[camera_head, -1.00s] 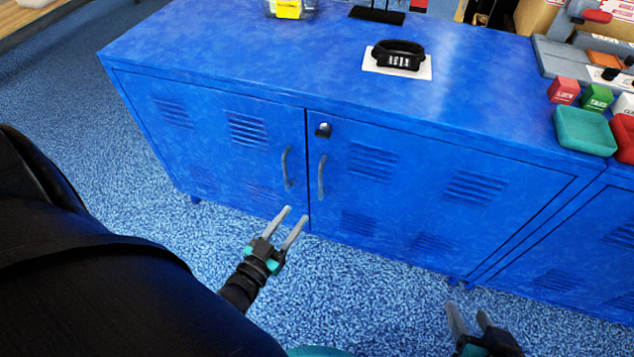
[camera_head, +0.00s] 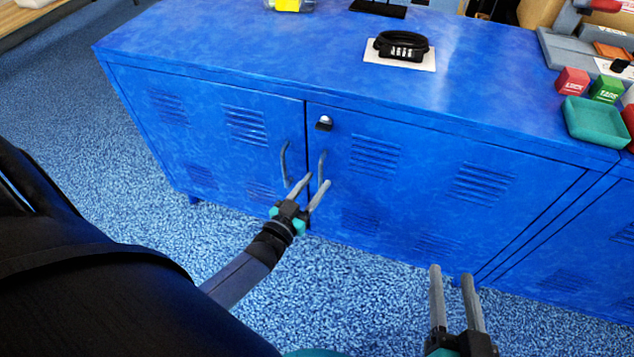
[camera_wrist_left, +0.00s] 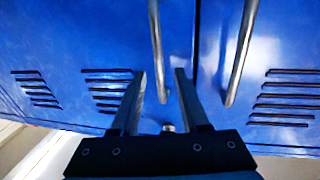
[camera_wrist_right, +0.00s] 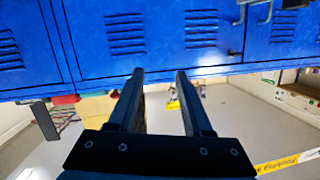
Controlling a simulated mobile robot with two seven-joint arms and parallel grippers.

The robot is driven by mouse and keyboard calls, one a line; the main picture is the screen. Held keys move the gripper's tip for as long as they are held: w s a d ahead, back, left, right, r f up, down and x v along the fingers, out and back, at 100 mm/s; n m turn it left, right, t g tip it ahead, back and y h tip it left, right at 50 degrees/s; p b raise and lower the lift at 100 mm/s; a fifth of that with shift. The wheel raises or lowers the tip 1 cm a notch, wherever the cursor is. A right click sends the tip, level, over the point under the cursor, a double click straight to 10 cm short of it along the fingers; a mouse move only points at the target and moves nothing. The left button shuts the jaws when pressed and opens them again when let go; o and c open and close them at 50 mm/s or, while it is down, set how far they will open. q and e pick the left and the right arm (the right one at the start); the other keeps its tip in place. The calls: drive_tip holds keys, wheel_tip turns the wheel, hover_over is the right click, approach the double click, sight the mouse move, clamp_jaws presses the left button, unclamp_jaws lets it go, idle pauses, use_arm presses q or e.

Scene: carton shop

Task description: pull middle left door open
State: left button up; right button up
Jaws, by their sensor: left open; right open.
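The blue cabinet has a left-hand door (camera_head: 210,130) and, beside it, a door with a small lock (camera_head: 430,180). Each has a grey bar handle by the shared seam: the left-hand door's handle (camera_head: 284,165) and the lock door's handle (camera_head: 322,168). Both doors look shut. My left gripper (camera_head: 318,180) is open at the lower part of the lock door's handle. In the upside-down left wrist view, that handle (camera_wrist_left: 157,45) appears between the fingers (camera_wrist_left: 160,73), with no clear contact. My right gripper (camera_head: 453,271) is open and empty, low before the cabinet.
On the cabinet top are a black combination lock on a white card (camera_head: 400,50), a teal tray (camera_head: 592,122) and coloured blocks (camera_head: 572,81). Another blue door (camera_head: 590,240) continues at the right. The blue carpet (camera_head: 340,290) in front is clear.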

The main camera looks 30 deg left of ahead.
use_arm(q)
drive_tip(key=shift+w, duration=0.75)
use_arm(e)
drive_tip(key=shift+s+a+r+t, duration=0.3)
drive_tip(key=shift+r+t, duration=0.1)
drive_tip(key=shift+t, duration=0.2)
use_arm(q)
clamp_jaws()
idle(0.6)
